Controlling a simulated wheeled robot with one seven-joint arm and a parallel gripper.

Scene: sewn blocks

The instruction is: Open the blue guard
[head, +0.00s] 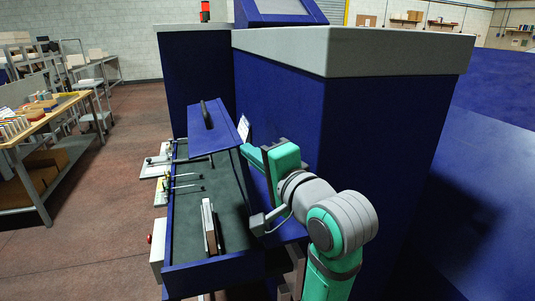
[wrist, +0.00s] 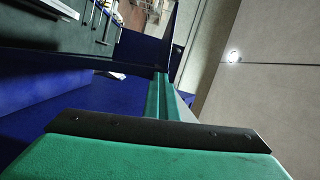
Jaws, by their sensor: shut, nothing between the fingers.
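The blue guard (head: 216,132) is a flat blue panel with a black bar handle (head: 207,115), in the head view. It stands tilted over the far part of a blue-rimmed bed with a dark green floor (head: 190,212). My green gripper (head: 246,151) is shut and empty. Its fingertips are close to the guard's lower right edge; I cannot tell whether they touch it. In the wrist view the shut fingers (wrist: 161,97) point towards blue panels, and I cannot tell for certain which is the guard.
A workbench (head: 45,112) stands far left, with open floor between.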

